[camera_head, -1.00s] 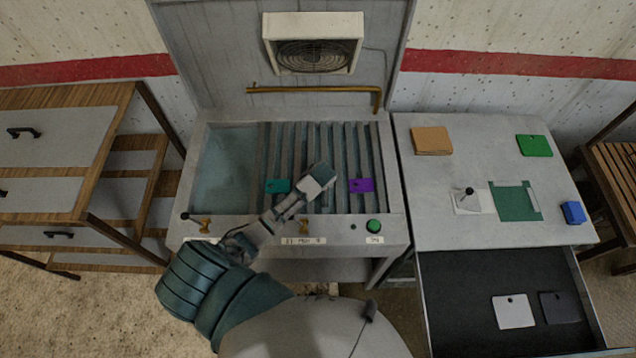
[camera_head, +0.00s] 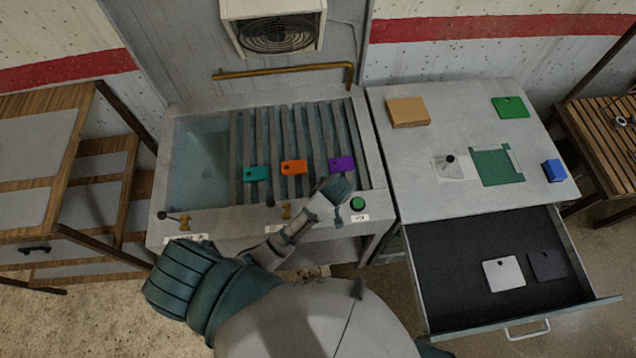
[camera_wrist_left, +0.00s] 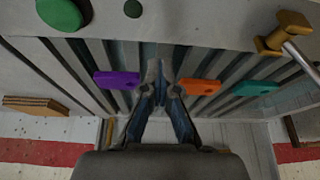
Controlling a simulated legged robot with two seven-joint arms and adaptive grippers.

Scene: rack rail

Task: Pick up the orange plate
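The orange plate (camera_head: 294,167) lies on the slatted rack (camera_head: 312,130), between a teal plate (camera_head: 256,174) and a purple plate (camera_head: 341,163). In the left wrist view the orange plate (camera_wrist_left: 197,87) is just right of my fingers, apart from them. My left gripper (camera_head: 338,188) is over the rack's front edge, by the purple plate and a green button. The left wrist view shows its fingers (camera_wrist_left: 163,78) close together between the purple and orange plates, holding nothing visible. Whether they touch is unclear. My right gripper is not in view.
A green button (camera_head: 357,203) and brass valves (camera_head: 286,211) line the rack's front. On the right, a grey table (camera_head: 425,170) holds several plates and blocks. Below it, an open drawer (camera_head: 450,290) holds a white and a dark plate. A brass pipe (camera_head: 285,70) runs behind the rack.

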